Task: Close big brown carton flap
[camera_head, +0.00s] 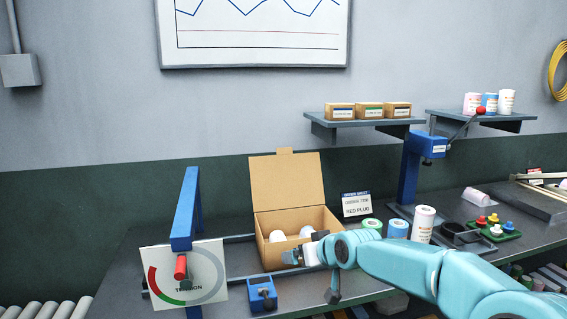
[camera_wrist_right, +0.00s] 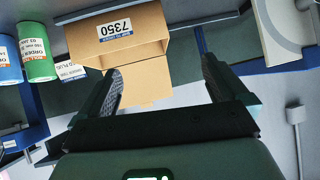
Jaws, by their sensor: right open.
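The big brown carton (camera_head: 265,252) stands open on the bench, with white round items (camera_head: 277,236) inside. Its flap (camera_head: 287,182) stands upright at the back, with a small tab on its top edge. My right gripper (camera_head: 297,256) is at the carton's front right, partly overlapping it in the head view. In the right wrist view the carton (camera_wrist_right: 145,38) appears upside down, with a 7350 label on its front, and the flap (camera_wrist_right: 140,88) shows beyond it. My right gripper's fingers (camera_wrist_right: 163,76) are apart with nothing between them. My left gripper is not in view.
A blue post (camera_head: 186,205) and a tension dial (camera_head: 215,275) stand left of the carton. A blue clamp (camera_head: 262,293) sits in front. Green and blue rolls (camera_head: 397,229) and a white cylinder (camera_head: 423,224) stand to the right. A shelf (camera_head: 365,122) hangs above.

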